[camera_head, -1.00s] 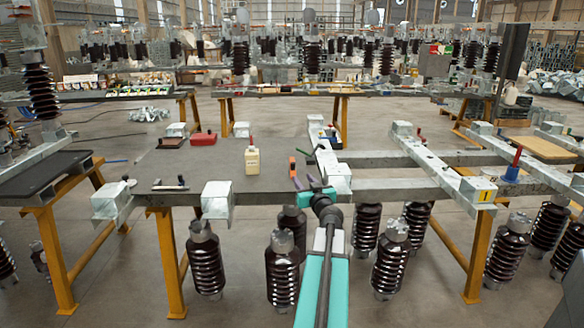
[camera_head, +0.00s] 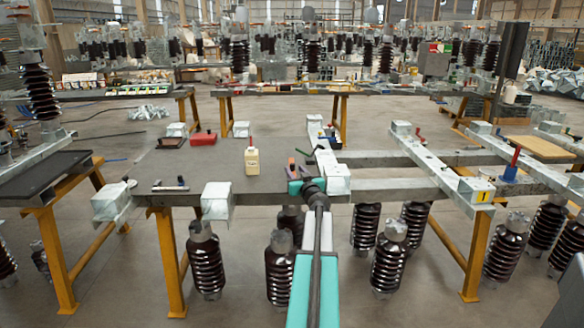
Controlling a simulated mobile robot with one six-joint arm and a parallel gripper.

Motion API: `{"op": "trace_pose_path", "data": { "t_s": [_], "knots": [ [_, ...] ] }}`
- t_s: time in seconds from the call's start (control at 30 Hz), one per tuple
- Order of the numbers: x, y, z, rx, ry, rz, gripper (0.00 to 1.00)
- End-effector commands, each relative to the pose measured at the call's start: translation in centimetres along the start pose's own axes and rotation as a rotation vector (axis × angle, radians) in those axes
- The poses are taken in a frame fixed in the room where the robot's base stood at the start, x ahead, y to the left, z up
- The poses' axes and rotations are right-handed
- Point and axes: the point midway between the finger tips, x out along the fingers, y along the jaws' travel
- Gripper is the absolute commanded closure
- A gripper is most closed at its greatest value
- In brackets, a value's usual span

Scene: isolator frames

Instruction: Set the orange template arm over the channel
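A small orange piece (camera_head: 291,163), which looks like the template arm, stands on the dark grey tabletop just left of a galvanized steel channel (camera_head: 326,158). It is not over the channel. My gripper (camera_head: 298,178), with teal parts, is just in front of the orange piece, near the channel's left edge. The fingertips are small and partly hidden by the wrist, so I cannot tell whether they are open or touch the piece.
Steel rails (camera_head: 400,190) run to the right. The tabletop's middle left is clear.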

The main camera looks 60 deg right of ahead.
Motion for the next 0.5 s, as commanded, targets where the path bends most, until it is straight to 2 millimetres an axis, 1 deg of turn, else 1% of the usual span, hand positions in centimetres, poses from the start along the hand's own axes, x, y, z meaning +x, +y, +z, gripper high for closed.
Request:
{"op": "trace_pose_path", "data": {
  "t_s": [0.03,0.2,0.4,0.5],
  "knots": [
    [0.7,0.0,-0.1,0.0,0.0,-0.001,0.65],
    [2.2,0.0,0.0,-0.001,-0.001,-0.001,0.65],
    [3.6,-0.1,0.0,0.0,-0.001,-0.001,0.65],
    [3.9,-0.1,0.0,0.0,-0.001,-0.001,0.65]
  ]
}}
